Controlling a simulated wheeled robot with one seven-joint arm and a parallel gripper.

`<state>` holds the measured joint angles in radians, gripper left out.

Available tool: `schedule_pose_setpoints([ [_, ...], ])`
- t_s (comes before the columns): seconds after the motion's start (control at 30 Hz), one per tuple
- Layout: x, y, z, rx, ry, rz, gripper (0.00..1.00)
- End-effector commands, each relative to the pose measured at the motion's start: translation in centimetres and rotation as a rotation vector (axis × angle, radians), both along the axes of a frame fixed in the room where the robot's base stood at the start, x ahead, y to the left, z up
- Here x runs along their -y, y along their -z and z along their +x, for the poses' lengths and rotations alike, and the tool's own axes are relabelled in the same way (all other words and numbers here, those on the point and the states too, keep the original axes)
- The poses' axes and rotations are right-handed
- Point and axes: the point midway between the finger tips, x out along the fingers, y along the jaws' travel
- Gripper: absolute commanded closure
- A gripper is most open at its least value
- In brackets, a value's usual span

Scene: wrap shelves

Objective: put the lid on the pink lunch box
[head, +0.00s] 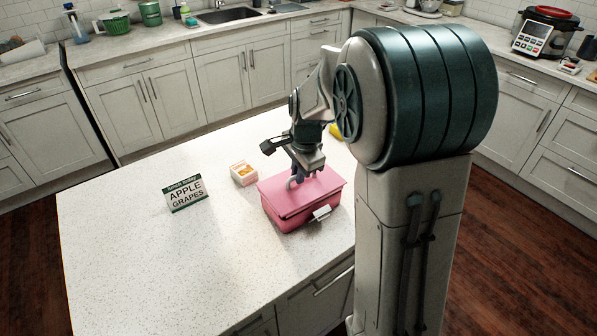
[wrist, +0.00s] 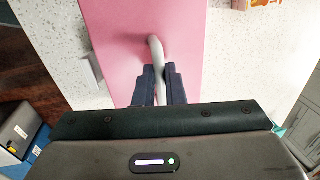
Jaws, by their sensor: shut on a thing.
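The pink lunch box (head: 287,215) stands on the white speckled island near its right side, with a pale latch (head: 321,213) on its front. The pink lid (head: 300,192) lies over the top of the box and looks slightly askew; I cannot tell whether it is fully seated. My gripper (head: 296,179) is above the lid, pointing down. In the wrist view, my gripper (wrist: 159,88) is shut on the grey curved handle (wrist: 155,50) of the lid (wrist: 120,35), whose pink surface spreads beneath the fingers.
A card reading "APPLE GRAPES" (head: 186,193) stands left of the box on the island (head: 130,255). A small container with orange food (head: 243,174) sits just behind the box. A yellow item (head: 336,131) is partly hidden behind my arm. The island's left part is clear.

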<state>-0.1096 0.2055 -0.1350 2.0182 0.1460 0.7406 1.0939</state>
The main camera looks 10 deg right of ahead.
Motion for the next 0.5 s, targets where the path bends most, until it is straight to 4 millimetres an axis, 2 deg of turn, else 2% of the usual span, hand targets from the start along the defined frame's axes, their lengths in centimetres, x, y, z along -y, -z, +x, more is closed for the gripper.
schedule_pose_setpoints([
  [0.5, 0.00, 0.27, 0.00, 0.000, 0.000, 0.000, 1.00],
])
